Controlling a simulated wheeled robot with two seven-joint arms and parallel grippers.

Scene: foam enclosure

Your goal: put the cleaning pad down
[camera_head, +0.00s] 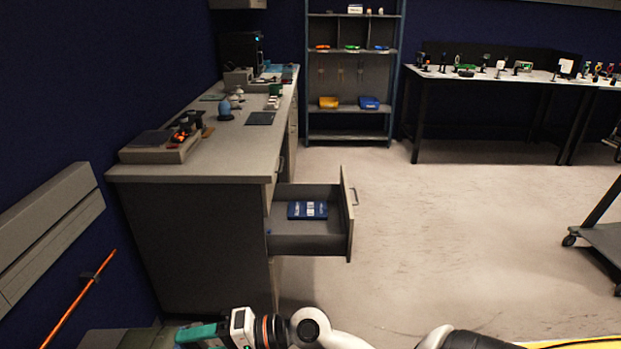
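One of my arms enters from the bottom right and reaches left along the bottom edge; I take it to be the right one. Its gripper end (215,335) is partly cut off by the frame, and its fingers do not show clearly. A teal piece (196,333) sits at its left end; I cannot tell whether this is the cleaning pad or part of the gripper. No other thing is clearly a cleaning pad. My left gripper is not in view.
A grey counter (225,150) holds tools and small items. Its drawer (346,215) is pulled open, with a blue case (307,210) inside. A low grey-green surface (120,340) lies at the bottom left. Shelves (350,137) and a black-legged table (480,82) stand behind open floor.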

